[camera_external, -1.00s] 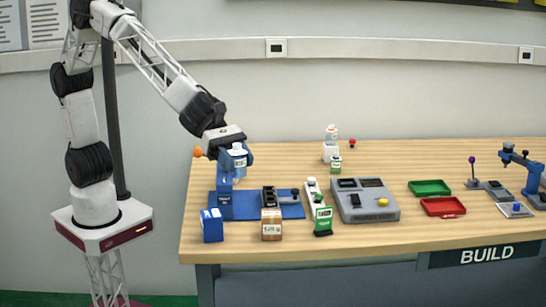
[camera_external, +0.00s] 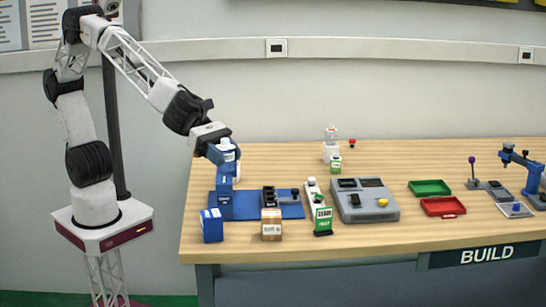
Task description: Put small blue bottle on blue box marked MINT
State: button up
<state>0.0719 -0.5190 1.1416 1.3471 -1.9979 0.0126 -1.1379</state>
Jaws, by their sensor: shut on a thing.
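My gripper (camera_external: 222,153) is shut on a small bottle (camera_external: 228,156) with a white cap and a pale and blue body. It holds the bottle roughly upright, above the left part of the table. Fingers hide part of the bottle. A blue box (camera_external: 212,226) stands at the table's front left corner, below and left of the bottle. It has small white marks on it, too small to read, so I cannot tell if they say MINT.
A tall blue block (camera_external: 224,202) stands on the blue mat (camera_external: 287,211), just below my gripper. A brown box (camera_external: 271,229), a green-and-white box (camera_external: 323,222) and a grey console (camera_external: 364,203) stand to the right. Red and green trays lie farther right.

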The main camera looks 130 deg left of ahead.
jog(key=s+a+n+g+y, duration=0.2)
jog(key=s+a+n+y, duration=0.15)
jog(key=s, duration=0.85)
jog(key=s+a+n+g+y, duration=0.25)
jog(key=s+n+y, duration=0.2)
jog(key=s, duration=0.65)
jog(key=s+a+n+g+y, duration=0.1)
jog(key=s+a+n+y, duration=0.3)
jog(key=s, duration=0.8)
notch_tip(320, 180, down, 18)
jog(key=shift+w, duration=0.15)
jog(key=shift+d, duration=0.1)
send_over(211, 213)
jog(key=shift+d+f, duration=0.1)
jog(key=shift+f, duration=0.55)
jog(key=shift+f, duration=0.1)
jog(key=shift+f, duration=1.7)
jog(key=shift+f, duration=0.1)
